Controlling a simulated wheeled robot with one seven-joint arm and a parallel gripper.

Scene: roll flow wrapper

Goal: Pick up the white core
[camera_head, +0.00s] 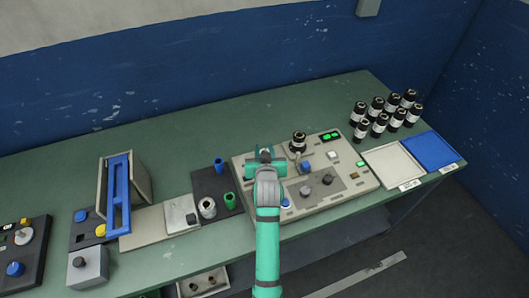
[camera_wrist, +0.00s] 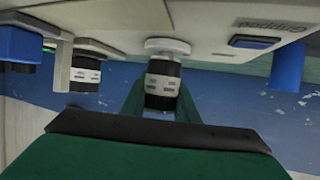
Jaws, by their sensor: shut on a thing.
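The white core (camera_head: 207,208) appears to stand on a dark mat at the left of the machine, apart from my gripper. My gripper (camera_head: 265,153) is over the left part of the beige machine (camera_head: 335,189). In the wrist view, its green fingers (camera_wrist: 160,100) are on both sides of a black roll with a white label (camera_wrist: 162,85), and the gripper is shut on it. A pale disc (camera_wrist: 167,46) touches the roll's end. In the head view my gripper hides this roll.
A blue core (camera_head: 218,165) and a green core (camera_head: 230,201) are near the white core. Another black roll (camera_head: 298,141) stands on the machine. Several black rolls (camera_head: 385,110) stand at the back right, behind a white tray (camera_head: 394,165) and a blue tray (camera_head: 430,151). A blue-framed holder (camera_head: 118,195) stands left.

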